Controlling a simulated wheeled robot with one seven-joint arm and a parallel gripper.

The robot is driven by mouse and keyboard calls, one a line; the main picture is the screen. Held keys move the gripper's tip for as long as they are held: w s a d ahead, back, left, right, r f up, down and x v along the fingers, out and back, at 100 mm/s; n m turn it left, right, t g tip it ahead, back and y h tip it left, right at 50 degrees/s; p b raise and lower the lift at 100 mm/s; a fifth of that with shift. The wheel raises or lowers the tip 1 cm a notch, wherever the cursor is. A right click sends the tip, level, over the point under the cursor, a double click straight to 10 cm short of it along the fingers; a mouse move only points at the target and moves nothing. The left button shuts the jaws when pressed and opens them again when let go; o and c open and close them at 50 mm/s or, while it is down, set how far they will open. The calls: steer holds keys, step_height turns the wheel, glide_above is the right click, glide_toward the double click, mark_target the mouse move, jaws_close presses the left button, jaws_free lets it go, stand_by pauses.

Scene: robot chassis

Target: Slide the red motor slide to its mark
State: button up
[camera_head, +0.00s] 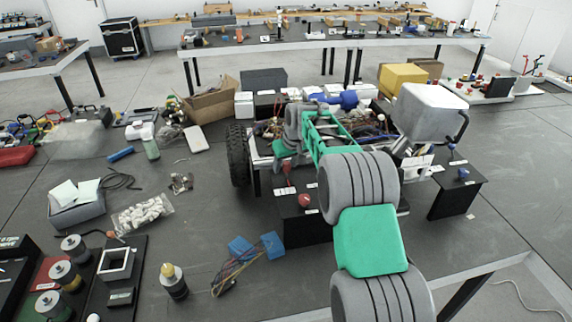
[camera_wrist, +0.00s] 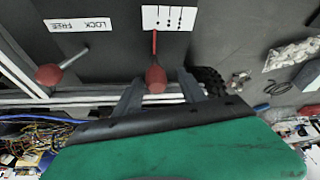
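A red motor slide handle (camera_wrist: 155,78) with a thin red stem shows in the wrist view. Its stem runs up to the lower edge of a white card (camera_wrist: 168,18) with several black marks, in line with the card's left part. My gripper (camera_wrist: 160,90) is open, one finger on each side of the handle, with a visible gap on both sides. In the head view the red slide (camera_head: 287,172) stands just below my gripper (camera_head: 282,160), on the black panel at the chassis side. The fingers are small there.
A second red ball knob (camera_wrist: 48,74) stands to the left in the wrist view, near a LOCK/FREE label (camera_wrist: 78,24); it shows in the head view too (camera_head: 304,201). A black wheel (camera_head: 238,155) is close to the gripper. Loose wiring fills the chassis.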

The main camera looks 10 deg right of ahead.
steer(key=shift+r, duration=0.1)
steer(key=b+v, duration=0.1)
steer(key=v, duration=0.6)
steer(key=shift+s+r+b, duration=0.25)
steer(key=shift+b, duration=0.15)
